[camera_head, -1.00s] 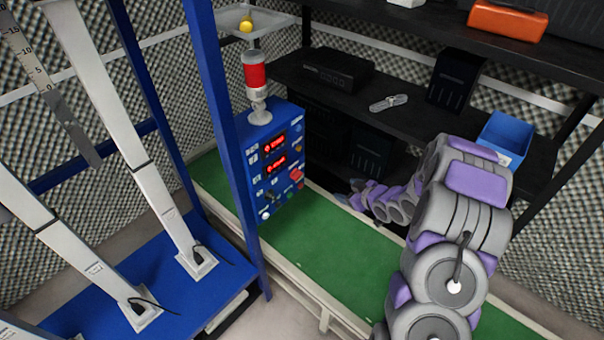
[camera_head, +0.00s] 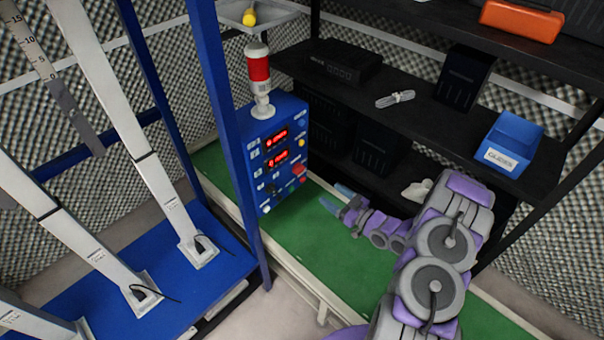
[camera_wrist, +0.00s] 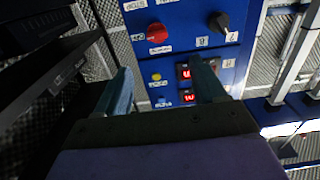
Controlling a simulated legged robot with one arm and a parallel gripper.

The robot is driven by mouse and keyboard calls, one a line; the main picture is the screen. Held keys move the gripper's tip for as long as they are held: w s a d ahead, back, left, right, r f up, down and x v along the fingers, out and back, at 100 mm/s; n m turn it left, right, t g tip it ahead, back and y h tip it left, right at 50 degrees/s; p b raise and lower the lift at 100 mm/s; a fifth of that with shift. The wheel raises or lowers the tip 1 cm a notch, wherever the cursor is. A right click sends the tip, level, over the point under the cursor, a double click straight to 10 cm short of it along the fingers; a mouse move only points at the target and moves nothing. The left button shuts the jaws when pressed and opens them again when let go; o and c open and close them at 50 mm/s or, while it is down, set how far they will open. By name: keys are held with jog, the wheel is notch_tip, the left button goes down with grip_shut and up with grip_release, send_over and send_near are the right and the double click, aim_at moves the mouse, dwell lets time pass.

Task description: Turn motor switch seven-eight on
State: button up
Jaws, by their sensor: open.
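A blue control box (camera_head: 254,180) with two red digital displays stands on the green surface; it also shows in the wrist view (camera_wrist: 177,52). A dark knob (camera_head: 271,189) sits low on its front. In the wrist view a black knob (camera_wrist: 218,22) with small labels under it sits right of a red knob (camera_wrist: 157,33). I cannot read which label says seven-eight. My gripper (camera_head: 338,198) is open and empty, right of the box and apart from it. In the wrist view its fingers (camera_wrist: 162,78) spread before the panel, partly covering the displays.
A red-and-white beacon (camera_head: 259,75) stands on the box. A blue post (camera_head: 222,110) rises left of it. The green surface (camera_head: 310,235) is clear before the box.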

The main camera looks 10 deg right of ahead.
aim_at(301, 172)
jog(key=b+x, duration=0.3)
jog(key=x, duration=1)
jog(key=shift+w+f, duration=0.15)
jog(key=shift+w, duration=0.65)
jog(key=shift+a, duration=0.15)
jog(key=c, duration=1.1)
